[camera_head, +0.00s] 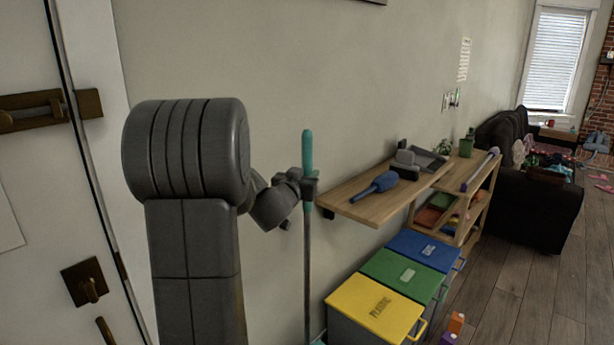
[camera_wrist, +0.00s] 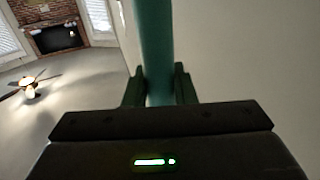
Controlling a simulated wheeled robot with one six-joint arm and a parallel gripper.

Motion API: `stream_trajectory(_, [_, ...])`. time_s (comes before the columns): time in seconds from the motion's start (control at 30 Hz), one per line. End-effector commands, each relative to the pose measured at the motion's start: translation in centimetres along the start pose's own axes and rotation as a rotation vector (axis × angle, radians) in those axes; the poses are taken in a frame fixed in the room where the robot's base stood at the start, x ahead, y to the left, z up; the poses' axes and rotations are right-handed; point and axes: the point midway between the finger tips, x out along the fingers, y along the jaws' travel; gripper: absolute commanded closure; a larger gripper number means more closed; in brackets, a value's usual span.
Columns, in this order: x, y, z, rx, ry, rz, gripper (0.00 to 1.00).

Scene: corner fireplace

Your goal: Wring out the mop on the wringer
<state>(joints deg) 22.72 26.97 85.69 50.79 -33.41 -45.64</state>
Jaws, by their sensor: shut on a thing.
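My gripper (camera_head: 308,184) is shut on the teal grip of the mop (camera_head: 307,150), just below its top end. The mop's thin grey pole hangs upright below the gripper, close to the wall, and runs out of the bottom of the head view. In the wrist view the teal handle (camera_wrist: 155,40) stands between the two dark fingers (camera_wrist: 160,88). The mop's head is out of sight. A small bit of teal shows at the bottom edge of the head view, too little to name. I cannot make out the wringer in either view.
A wooden wall shelf (camera_head: 352,202) with a blue brush (camera_head: 376,186) juts out right of the mop. Below stand yellow (camera_head: 375,305), green (camera_head: 405,272) and blue (camera_head: 428,249) lidded bins. A door (camera_head: 30,160) is at left. Floor (camera_head: 530,270) is open at right.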

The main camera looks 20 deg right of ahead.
Motion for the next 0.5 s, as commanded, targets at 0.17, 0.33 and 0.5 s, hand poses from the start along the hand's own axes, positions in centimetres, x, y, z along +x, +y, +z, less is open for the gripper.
stream_trajectory(0.17, [0.0, 0.0, 0.7, 0.000, 0.002, 0.000, 1.00])
stream_trajectory(0.33, [0.0, 0.0, 1.8, 0.000, 0.002, 0.000, 1.00])
stream_trajectory(0.5, [0.0, 0.0, 3.1, 0.000, 0.002, 0.001, 1.00])
